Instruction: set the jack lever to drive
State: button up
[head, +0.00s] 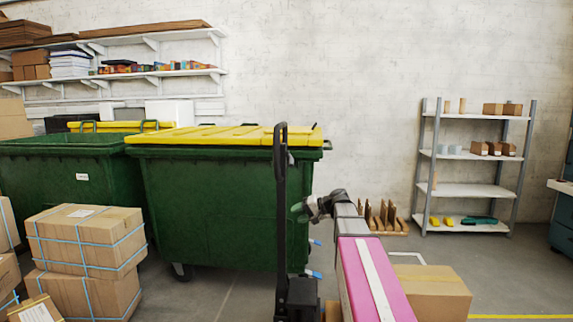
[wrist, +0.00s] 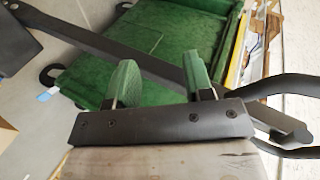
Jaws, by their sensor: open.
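The pallet jack's dark upright handle shaft (head: 281,220) stands left of my arm in the head view, with a loop grip (head: 281,135) at its top. In the wrist view the shaft (wrist: 150,62) runs diagonally past my fingertips, with the right finger overlapping it. The curved grip (wrist: 285,86) shows at the right edge. My gripper (head: 298,209) is just right of the shaft, well below the loop. In the wrist view my gripper (wrist: 160,80) is open, with green fingers apart and nothing held. I cannot make out the lever or its setting.
A green bin (head: 215,210) with a yellow lid stands behind the jack. Strapped cartons (head: 88,237) are stacked at the left. A grey shelf unit (head: 474,190) stands at the back right. A carton (head: 432,288) lies right of my arm. Floor before the shelf is clear.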

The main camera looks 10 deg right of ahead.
aim_at(291, 161)
jog(key=w+d+r+n+t+y, duration=0.1)
jog(key=w+d+r+y, duration=0.15)
jog(key=r, duration=0.75)
jog(key=w+d+r+t+y, duration=0.1)
jog(key=w+d+r+y, duration=0.15)
jog(key=r, duration=0.65)
jog(key=x, duration=0.9)
jog(key=shift+a, duration=0.4)
jog(key=shift+s, duration=0.15)
grip_shut()
